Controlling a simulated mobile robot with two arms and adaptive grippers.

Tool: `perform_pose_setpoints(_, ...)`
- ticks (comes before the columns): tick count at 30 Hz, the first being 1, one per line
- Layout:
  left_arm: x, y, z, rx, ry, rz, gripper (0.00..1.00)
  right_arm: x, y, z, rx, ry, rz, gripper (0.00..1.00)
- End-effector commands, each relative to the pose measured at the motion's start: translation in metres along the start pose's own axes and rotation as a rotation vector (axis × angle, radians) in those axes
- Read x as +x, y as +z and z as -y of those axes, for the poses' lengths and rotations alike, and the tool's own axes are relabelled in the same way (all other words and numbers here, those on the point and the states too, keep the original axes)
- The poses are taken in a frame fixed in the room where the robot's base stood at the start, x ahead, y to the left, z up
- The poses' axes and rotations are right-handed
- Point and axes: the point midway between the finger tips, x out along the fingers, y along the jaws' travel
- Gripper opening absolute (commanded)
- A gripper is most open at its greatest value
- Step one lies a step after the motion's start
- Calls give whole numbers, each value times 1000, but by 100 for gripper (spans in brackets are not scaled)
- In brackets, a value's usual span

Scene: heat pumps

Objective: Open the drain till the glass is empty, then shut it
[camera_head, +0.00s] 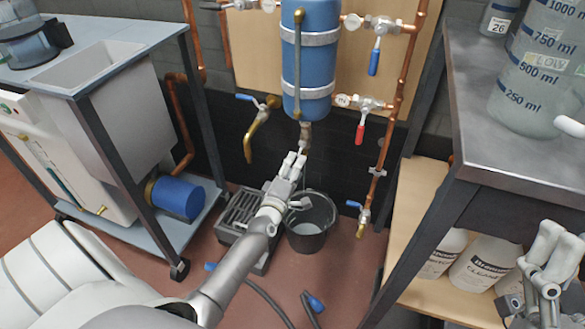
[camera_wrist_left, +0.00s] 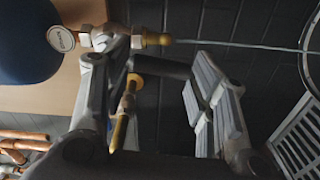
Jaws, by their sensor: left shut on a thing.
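The blue tank (camera_head: 311,62) hangs on the back wall, with a thin vertical gauge tube (camera_head: 298,60) on its front. I cannot read a level in it. The drain's brass outlet (camera_wrist_left: 156,40) is under the tank, and a thin stream (camera_wrist_left: 240,45) runs from it. A black bucket (camera_head: 326,212) with some liquid stands below. My left gripper (camera_head: 293,165) is just under the tank, shut on the drain's dark lever (camera_wrist_left: 165,69), which lies between its fingers in the left wrist view. My right gripper (camera_head: 560,245) is at the lower right; its finger gap is unclear.
A red-handled valve (camera_head: 361,118) and blue-handled valves, one at the upper right (camera_head: 376,45), branch off copper pipes nearby. A grey drain grate (camera_head: 240,212) lies left of the bucket. A metal table (camera_head: 500,140) with beakers stands right, a sink bench (camera_head: 105,60) left.

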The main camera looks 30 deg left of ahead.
Motion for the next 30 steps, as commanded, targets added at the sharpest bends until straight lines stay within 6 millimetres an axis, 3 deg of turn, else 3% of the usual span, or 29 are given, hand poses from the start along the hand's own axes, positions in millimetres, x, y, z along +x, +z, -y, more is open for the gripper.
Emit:
perform_pose_setpoints(7,-2,3,5,-1,-11,6,9,0,0,0,0,0,0,71)
perform_pose_setpoints(8,-2,3,5,-1,-11,6,56,0,0,0,0,0,0,71)
perform_pose_setpoints(12,-2,3,4,0,-10,7,71,0,0,0,0,0,0,71)
perform_pose_setpoints(24,-3,4,2,1,-4,7,71,-1,1,0,-2,0,2,71)
perform_pose_setpoints(30,-26,5,4,0,-7,8,71,0,0,0,-1,0,1,71)
